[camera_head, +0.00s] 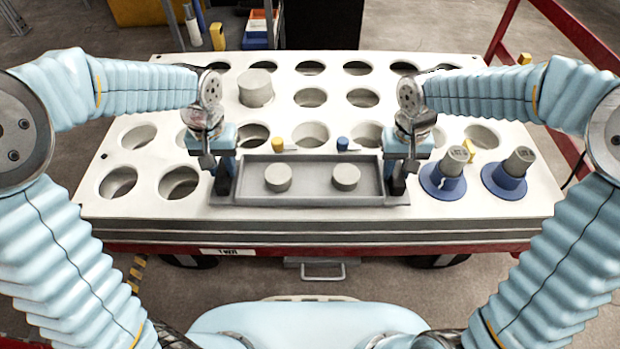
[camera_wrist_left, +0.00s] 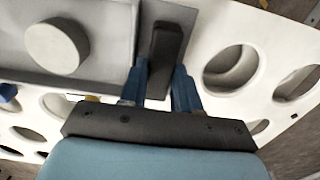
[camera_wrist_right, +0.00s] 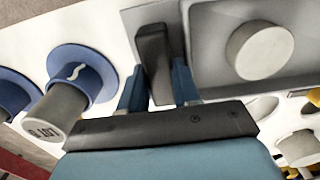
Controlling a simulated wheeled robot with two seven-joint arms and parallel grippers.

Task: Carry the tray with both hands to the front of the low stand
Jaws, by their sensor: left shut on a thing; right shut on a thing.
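The grey rectangular tray (camera_head: 311,194) lies at the front middle of the white table in the head view, with two round grey pucks (camera_head: 278,177) (camera_head: 345,177) in it. My left gripper (camera_head: 224,180) is shut on the black handle (camera_wrist_left: 167,45) at the tray's left end. My right gripper (camera_head: 399,180) is shut on the black handle (camera_wrist_right: 153,50) at the right end. The tray looks level. I cannot tell whether it touches the table. I cannot make out a separate low stand.
The white table top (camera_head: 130,208) has many round holes. Two grey cylinders in blue flanged holders (camera_head: 443,180) (camera_head: 505,180) stand just right of the tray. A grey cylinder (camera_head: 256,88) stands at the back left. Small yellow (camera_head: 278,144) and blue (camera_head: 343,143) pieces lie behind the tray.

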